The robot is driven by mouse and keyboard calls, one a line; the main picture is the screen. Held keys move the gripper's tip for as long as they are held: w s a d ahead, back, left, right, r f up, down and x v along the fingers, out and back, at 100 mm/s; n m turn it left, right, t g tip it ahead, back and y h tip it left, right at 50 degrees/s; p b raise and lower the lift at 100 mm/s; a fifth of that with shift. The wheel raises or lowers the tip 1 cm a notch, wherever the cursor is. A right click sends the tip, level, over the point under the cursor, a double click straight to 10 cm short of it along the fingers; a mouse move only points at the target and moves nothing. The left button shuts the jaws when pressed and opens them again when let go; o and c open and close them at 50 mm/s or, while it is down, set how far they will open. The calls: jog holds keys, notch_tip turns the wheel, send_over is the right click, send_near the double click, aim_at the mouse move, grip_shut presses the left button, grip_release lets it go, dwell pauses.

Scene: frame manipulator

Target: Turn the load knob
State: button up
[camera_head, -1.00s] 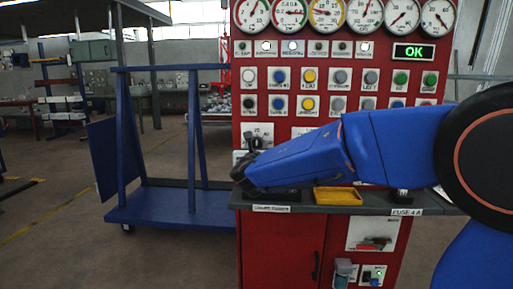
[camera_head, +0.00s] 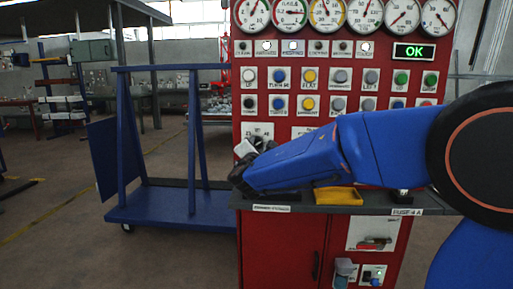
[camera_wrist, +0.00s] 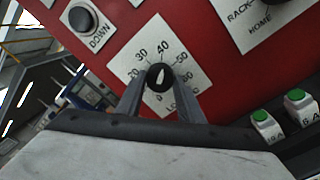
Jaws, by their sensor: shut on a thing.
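The load knob (camera_wrist: 160,76) is a small black knob with a white pointer mark, on a white scale plate (camera_wrist: 143,60) numbered from 0 upward. In the wrist view it sits between the two fingertips of my gripper (camera_wrist: 158,90), which is shut on it. The pointer leans a little left of straight up in that view. In the head view my gripper (camera_head: 250,158) is at the left lower part of the red panel, and the knob is hidden behind it. Part of the scale plate (camera_head: 262,129) shows above.
The red panel (camera_head: 238,85) carries gauges, buttons and a green OK display (camera_head: 413,52). A yellow tray (camera_head: 338,196) lies on the grey shelf (camera_head: 300,207) below my arm. Two green buttons (camera_wrist: 295,95) are near the right finger. A blue cart (camera_head: 165,208) stands left.

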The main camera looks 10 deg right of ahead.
jog(key=shift+m, duration=2)
jog(key=o, duration=1.1)
jog(key=shift+c, duration=0.2)
jog(key=s+a, duration=0.1)
jog(key=s, duration=0.7)
jog(key=s+a, duration=0.2)
jog(key=s, duration=0.7)
jog(key=shift+a+f, duration=0.3)
jog(key=shift+f, duration=0.1)
